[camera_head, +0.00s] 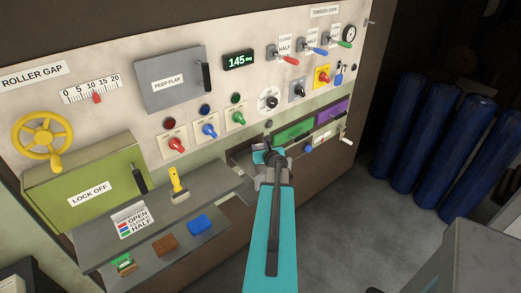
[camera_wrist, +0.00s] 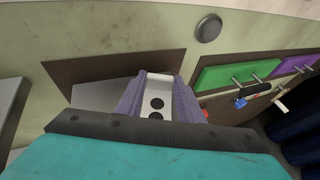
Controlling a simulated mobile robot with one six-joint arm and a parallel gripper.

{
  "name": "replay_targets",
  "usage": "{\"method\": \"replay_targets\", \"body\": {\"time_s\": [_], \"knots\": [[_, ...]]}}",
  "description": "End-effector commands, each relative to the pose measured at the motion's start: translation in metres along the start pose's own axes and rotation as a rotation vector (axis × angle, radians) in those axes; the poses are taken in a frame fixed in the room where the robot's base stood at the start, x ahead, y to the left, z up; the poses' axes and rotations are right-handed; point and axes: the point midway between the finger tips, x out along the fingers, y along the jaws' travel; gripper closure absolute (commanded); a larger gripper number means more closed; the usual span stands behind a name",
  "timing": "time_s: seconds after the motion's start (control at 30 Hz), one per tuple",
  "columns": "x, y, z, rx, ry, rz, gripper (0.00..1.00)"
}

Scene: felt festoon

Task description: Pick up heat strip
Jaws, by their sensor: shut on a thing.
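The heat strip (camera_wrist: 160,82), a white piece with dark round dots, sits between the fingers of my gripper (camera_wrist: 158,100) in the wrist view. My gripper is shut on it. In the camera_head view my gripper (camera_head: 268,160) is at the front of the panel, by a dark recess below the knobs. My own arm covers much of this spot there, and I cannot make out the strip. Behind the strip in the wrist view is a grey plate (camera_wrist: 95,95) in a brown-framed opening. I cannot tell if the strip touches it.
A green drawer (camera_head: 294,131) and a purple drawer (camera_head: 331,111) lie to the right of my gripper. A grey shelf (camera_head: 215,176) at left holds a yellow brush (camera_head: 178,184). A green lock-off box (camera_head: 85,185) juts out further left. Blue cylinders (camera_head: 436,117) stand at right.

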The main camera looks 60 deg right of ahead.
Motion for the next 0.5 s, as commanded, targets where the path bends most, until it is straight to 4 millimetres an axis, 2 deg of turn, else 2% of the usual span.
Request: {"method": "replay_targets", "body": {"time_s": [0.27,0.4,0.5], "knots": [[-0.008,0.0,0.017,-0.002,-0.001,0.0,0.9],[-0.015,0.0,0.034,-0.003,-0.002,-0.001,0.9],[-0.029,-0.004,0.024,0.0,0.0,-0.001,0.9]]}}
